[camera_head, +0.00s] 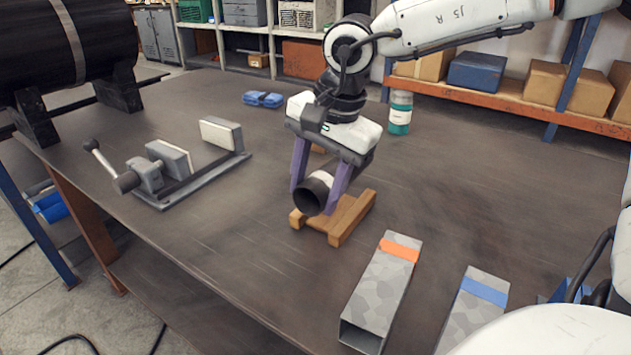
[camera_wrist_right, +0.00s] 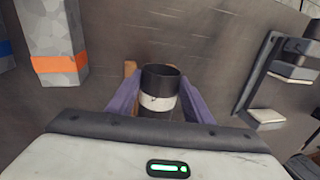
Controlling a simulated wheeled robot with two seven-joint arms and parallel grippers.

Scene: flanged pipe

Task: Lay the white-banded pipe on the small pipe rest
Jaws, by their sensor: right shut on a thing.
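The white-banded pipe (camera_head: 310,197) is a short black tube with a white band, its open end facing the camera in the head view. It also shows in the right wrist view (camera_wrist_right: 160,78). My right gripper (camera_head: 316,192) is shut on it, with a purple finger on either side of the band. The small pipe rest (camera_head: 352,216) is a wooden cradle on the table. The pipe is over its left part; I cannot tell whether they touch. In the right wrist view, the pipe hides most of the rest (camera_wrist_right: 130,68). My left gripper is not in view.
A grey vise (camera_head: 190,180) stands to the left. Square ducts with an orange band (camera_head: 385,290) and a blue band (camera_head: 475,310) lie at the front right. A teal-banded bottle (camera_head: 400,113) and a blue bundle (camera_head: 263,99) are behind. A large black pipe (camera_head: 40,45) lies at far left.

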